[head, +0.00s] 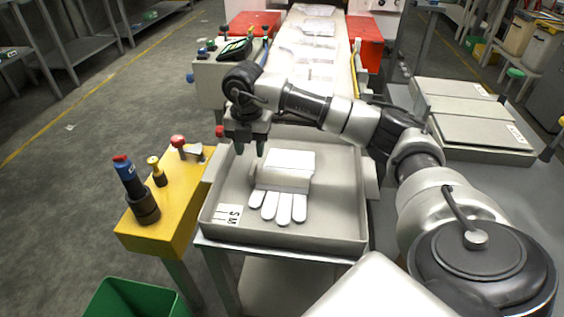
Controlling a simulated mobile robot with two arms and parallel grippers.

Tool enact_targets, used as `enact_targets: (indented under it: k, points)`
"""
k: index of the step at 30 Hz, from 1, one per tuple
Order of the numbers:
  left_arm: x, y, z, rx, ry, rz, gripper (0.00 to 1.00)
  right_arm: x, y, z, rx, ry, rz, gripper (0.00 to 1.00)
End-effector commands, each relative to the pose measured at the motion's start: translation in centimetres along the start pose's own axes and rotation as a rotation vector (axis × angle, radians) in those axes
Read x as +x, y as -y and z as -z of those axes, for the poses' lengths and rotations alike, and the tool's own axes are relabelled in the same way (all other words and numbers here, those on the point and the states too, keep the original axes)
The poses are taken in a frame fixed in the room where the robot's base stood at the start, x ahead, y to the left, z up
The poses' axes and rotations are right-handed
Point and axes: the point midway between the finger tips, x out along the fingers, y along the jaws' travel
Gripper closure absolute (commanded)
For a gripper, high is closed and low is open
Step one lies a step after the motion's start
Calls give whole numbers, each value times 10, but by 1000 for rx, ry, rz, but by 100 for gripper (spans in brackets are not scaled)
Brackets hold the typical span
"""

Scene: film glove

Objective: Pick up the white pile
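The white pile (284,180) looks like stacked white gloves with the fingers towards me. It lies in a shallow grey tray (335,225) that carries a label with "SM". My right gripper (250,148) hangs above the tray's far left part, up and left of the pile, pointing down. Its two fingers are apart with nothing seen between them. I cannot tell its exact height over the tray. My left gripper does not show.
A yellow stand (170,215) with a dark blue bottle (133,187) and small knobs is left of the tray. A green bin (130,300) is at the lower left. A conveyor (312,50) with film-wrapped packs lies behind. A lidded grey box (470,115) is at right.

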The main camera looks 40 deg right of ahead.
Motion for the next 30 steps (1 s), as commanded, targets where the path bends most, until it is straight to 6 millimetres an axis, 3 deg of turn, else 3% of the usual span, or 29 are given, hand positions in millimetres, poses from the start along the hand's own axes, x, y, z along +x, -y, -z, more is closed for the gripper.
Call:
enact_targets:
  k: [12,15,23,30]
  points:
    - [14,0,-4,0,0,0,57,49,4,6,-2,-3,1,61]
    - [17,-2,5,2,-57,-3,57,63,3,5,-1,-2,0,61]
    - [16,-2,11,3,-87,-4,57,68,3,6,-2,-2,-2,61]
    - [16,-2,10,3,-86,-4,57,67,3,6,-2,-2,-2,94]
